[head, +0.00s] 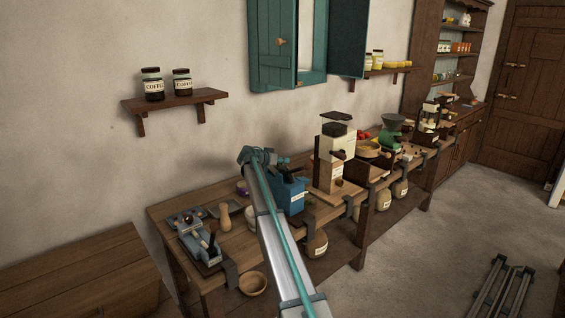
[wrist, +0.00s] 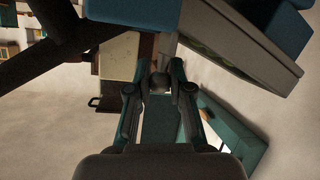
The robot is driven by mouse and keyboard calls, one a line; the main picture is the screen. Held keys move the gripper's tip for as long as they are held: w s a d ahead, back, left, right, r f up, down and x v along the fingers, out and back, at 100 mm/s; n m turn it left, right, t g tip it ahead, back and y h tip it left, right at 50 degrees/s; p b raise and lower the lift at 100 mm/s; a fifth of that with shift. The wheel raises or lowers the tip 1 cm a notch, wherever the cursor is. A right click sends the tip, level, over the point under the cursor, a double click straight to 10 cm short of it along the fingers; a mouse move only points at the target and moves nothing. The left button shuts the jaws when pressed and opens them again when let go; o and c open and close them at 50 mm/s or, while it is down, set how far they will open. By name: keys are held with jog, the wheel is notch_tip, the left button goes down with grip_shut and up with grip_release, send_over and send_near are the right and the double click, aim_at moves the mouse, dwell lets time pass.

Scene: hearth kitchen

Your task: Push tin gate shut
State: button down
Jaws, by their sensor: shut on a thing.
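My gripper (wrist: 160,84) shows in the wrist view with its two dark fingers closed on a small dark rounded knob (wrist: 160,80). I cannot tell what the knob belongs to. In the head view my arm reaches over the bench to the left end of a blue machine (head: 290,193) with a pale label; the fingertips are hidden there. In the wrist view a blue block (wrist: 275,22) and a grey slotted part (wrist: 232,45) lie to the upper right of the fingers. I cannot single out the tin gate in either view.
A cream and wood grinder (head: 332,155) stands right of the blue machine on the wooden bench (head: 165,213). A blue-grey lever device (head: 198,240) and a wooden tamper (head: 224,217) sit to the left. A wall shelf (head: 175,100) holds two jars.

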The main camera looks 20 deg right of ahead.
jog(key=shift+f, duration=0.55)
jog(key=shift+r, duration=0.1)
jog(key=c, duration=1)
grip_release()
jog(key=v, duration=1.2)
